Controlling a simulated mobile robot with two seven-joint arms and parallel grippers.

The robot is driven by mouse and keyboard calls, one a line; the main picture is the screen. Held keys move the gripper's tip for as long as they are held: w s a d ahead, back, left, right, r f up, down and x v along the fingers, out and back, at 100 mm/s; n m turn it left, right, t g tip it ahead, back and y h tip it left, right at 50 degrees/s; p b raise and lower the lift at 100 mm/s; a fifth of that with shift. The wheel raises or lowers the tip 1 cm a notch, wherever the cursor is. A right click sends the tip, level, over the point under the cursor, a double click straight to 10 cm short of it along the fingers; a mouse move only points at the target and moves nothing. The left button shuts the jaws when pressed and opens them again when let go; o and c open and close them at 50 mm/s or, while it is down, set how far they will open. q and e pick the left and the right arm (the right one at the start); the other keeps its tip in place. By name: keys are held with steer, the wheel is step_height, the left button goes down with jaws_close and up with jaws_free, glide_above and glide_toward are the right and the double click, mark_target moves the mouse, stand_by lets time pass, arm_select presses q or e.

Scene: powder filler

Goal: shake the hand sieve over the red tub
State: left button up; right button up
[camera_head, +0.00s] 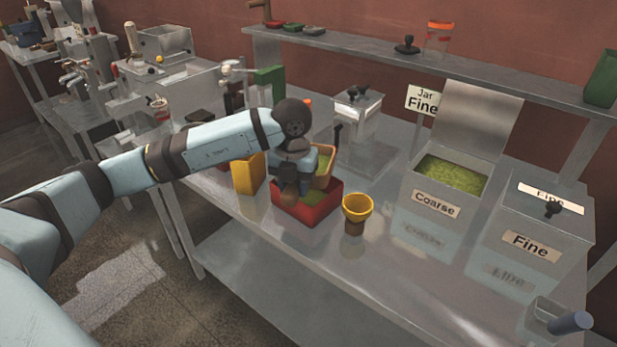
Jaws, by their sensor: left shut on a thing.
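The red tub (318,212) stands on the metal table near its front edge, with some green showing inside. The hand sieve (326,170) is held over the tub; its tan rim and some green in it show to the right of my gripper. My left gripper (290,188) points down over the tub and is shut on the sieve, whose brown grip shows below the fingers. The gripper and wrist hide much of the sieve and the tub's back left. My right gripper is not in view.
A yellow funnel (357,208) on a small brown-filled jar stands close right of the tub. A yellow box (248,174) stands left. The open Coarse bin (436,204) and closed Fine bin (530,245) stand right. A shelf (380,55) runs behind.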

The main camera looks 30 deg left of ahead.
arm_select(q)
steer(key=shift+w+a+b, duration=0.15)
steer(key=shift+a+b, duration=0.35)
steer(key=shift+a, duration=0.4)
steer(key=shift+d, duration=0.15)
steer(key=d, duration=0.3)
steer(key=a, duration=0.3)
steer(key=shift+a, duration=0.2)
steer(key=shift+b, duration=0.5)
steer(key=shift+d, duration=0.25)
steer(key=d, duration=0.3)
steer(key=shift+s+d+p, duration=0.25)
steer(key=shift+d+p, duration=0.05)
